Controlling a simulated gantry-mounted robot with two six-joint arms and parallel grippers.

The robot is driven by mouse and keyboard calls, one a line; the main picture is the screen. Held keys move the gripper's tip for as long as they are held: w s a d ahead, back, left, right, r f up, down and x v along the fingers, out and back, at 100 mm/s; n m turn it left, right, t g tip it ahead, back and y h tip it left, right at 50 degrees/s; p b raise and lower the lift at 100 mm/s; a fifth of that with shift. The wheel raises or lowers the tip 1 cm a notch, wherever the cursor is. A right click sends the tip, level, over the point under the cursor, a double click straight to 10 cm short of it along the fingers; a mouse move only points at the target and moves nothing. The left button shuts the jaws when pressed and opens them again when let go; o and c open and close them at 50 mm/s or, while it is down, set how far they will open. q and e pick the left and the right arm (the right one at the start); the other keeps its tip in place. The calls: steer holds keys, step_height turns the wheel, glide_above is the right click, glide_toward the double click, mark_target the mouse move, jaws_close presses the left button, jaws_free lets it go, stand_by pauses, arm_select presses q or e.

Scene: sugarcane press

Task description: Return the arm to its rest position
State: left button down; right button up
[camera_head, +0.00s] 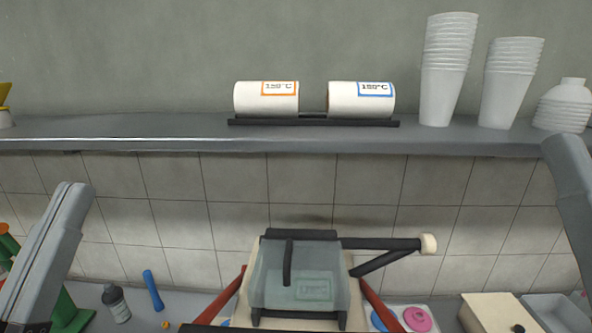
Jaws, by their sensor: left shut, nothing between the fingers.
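My left gripper (73,192) is at the left of the head view, pointing up and away in front of the tiled wall. Its fingers lie together, shut and empty, touching nothing that I can see. A grey part of my right arm (572,190) comes in at the right edge; whether its jaws are open or shut does not show. The press (300,275), with a clear grey front box, a black lever ending in a pale knob (429,244) and red side bars, stands at the bottom centre, apart from both arms.
A grey shelf (180,132) crosses the view, holding two white rolls (266,104) and stacked white cups (446,70). Below are a dark bottle (117,304), a blue tool (153,290), a pink disc (418,319), a beige box (490,312) and a grey bin (558,312).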

arm_select(q)
step_height(320, 180, up, 35)
steer(key=s+t+p, duration=0.1)
steer(key=s+p, duration=0.1)
steer(key=p, duration=2.8)
steer(key=shift+s+d+n, duration=0.25)
steer(key=shift+s+n, duration=0.15)
steer(key=shift+r, duration=0.1)
step_height(320, 180, down, 34)
steer(key=b, duration=3.3)
steer(key=shift+b, duration=0.3)
steer(key=c, duration=1.6)
jaws_free()
